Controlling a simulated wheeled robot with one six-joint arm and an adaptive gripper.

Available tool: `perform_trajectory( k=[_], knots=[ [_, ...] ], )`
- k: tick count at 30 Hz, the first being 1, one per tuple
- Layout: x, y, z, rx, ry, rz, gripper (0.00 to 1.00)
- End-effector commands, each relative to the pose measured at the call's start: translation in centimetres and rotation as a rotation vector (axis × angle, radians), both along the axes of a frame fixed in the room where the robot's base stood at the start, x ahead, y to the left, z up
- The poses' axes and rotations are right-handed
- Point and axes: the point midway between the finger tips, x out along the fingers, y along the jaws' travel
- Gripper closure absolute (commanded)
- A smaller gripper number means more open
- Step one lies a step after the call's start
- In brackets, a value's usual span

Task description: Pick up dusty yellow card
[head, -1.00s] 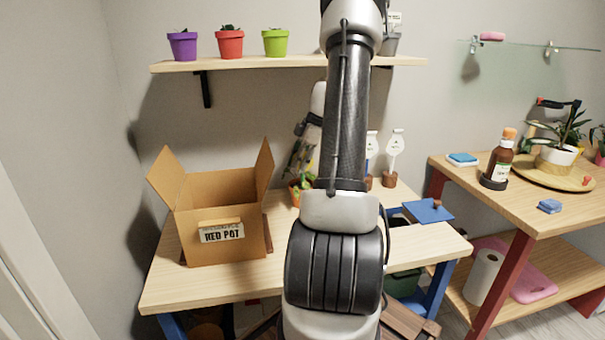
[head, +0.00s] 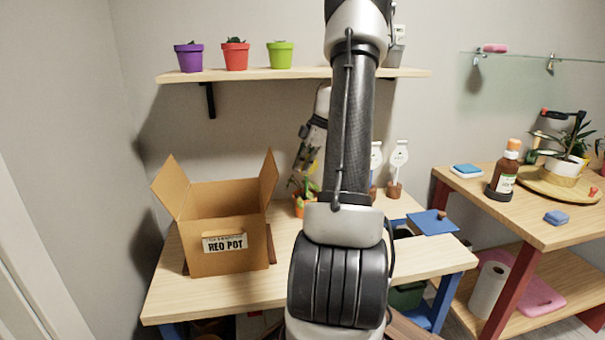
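My gripper (head: 300,168) reaches down behind my arm, just above a small plant in an orange pot (head: 299,207) on the wooden table. A small yellow patch (head: 313,167) shows beside the gripper, above the plant's leaves. It may be the dusty yellow card, but it is too small to be sure. I cannot tell whether the gripper touches it or whether the fingers are open or shut. My arm hides part of the table behind it.
White tags on brown bases (head: 395,189) stand right of my arm, behind a blue lid (head: 433,222). A shelf (head: 255,75) with small pots is above. A side table (head: 560,232) stands right.

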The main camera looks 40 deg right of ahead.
Motion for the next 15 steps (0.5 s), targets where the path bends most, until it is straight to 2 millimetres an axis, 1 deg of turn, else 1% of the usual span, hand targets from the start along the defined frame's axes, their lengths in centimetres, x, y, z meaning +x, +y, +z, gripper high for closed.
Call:
perform_trajectory(
  k=[14,15],
  knots=[
    [-4.2,2.7,-0.7,-0.150,-0.247,-0.003,1.00],
    [-4.5,2.7,-0.3,-0.163,-0.261,-0.003,1.00]
  ],
)
